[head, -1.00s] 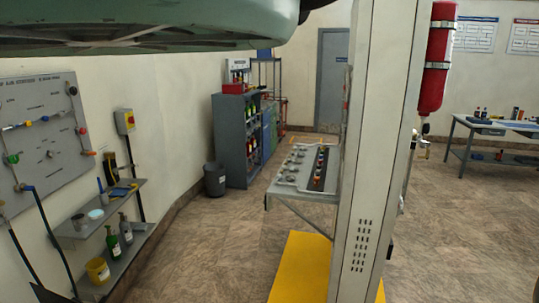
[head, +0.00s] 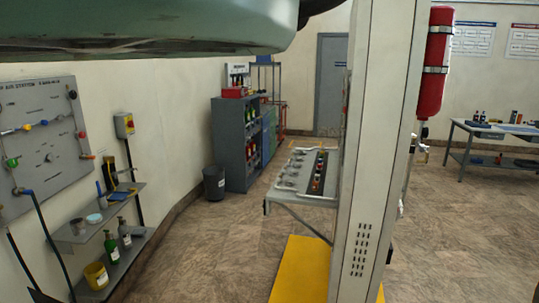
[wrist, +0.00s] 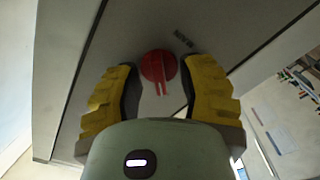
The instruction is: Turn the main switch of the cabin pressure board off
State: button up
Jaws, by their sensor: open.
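In the wrist view a round red switch (wrist: 158,67) with a raised red handle sits on a flat grey panel (wrist: 100,75), with a small dark label beside it. My gripper (wrist: 160,66) is open, with its two yellow-and-black fingers on either side of the switch. The handle points down between the fingers toward the palm. I cannot tell whether either finger touches the switch. My gripper and this switch are not visible in the head view, where a green part of my own body covers the top left. The panel's name cannot be read.
A pale post (head: 375,150) with a red cylinder (head: 434,65) stands close on the right, on a yellow base (head: 300,270). Wall shelves (head: 75,235) with bottles line the left. Open floor lies between.

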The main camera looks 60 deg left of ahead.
jog(key=m+p, duration=0.1)
jog(key=m, duration=0.1)
jog(key=m+p, duration=0.1)
jog(key=m, duration=0.2)
jog(key=shift+s+d+r, duration=0.1)
jog(key=shift+r, duration=0.05)
jog(key=m+p, duration=0.1)
jog(key=p, duration=0.2)
jog(key=m+p, duration=0.2)
jog(key=p, duration=0.1)
jog(key=shift+r, duration=0.25)
jog(key=m+p, duration=0.1)
jog(key=p, duration=0.1)
jog(key=shift+f+p, duration=0.1)
jog(key=shift+p, duration=0.3)
jog(key=m+p, duration=0.1)
jog(key=p, duration=0.2)
jog(key=shift+p, duration=0.4)
jog(key=m+p, duration=0.1)
jog(key=p, duration=0.8)
jog(key=m+p, duration=0.2)
jog(key=p, duration=0.9)
jog(key=shift+s+d, duration=0.1)
jog(key=shift+f+m+p, duration=0.25)
jog(key=shift+m+p, duration=0.65)
jog(key=shift+p, duration=0.35)
jog(key=shift+f, duration=0.1)
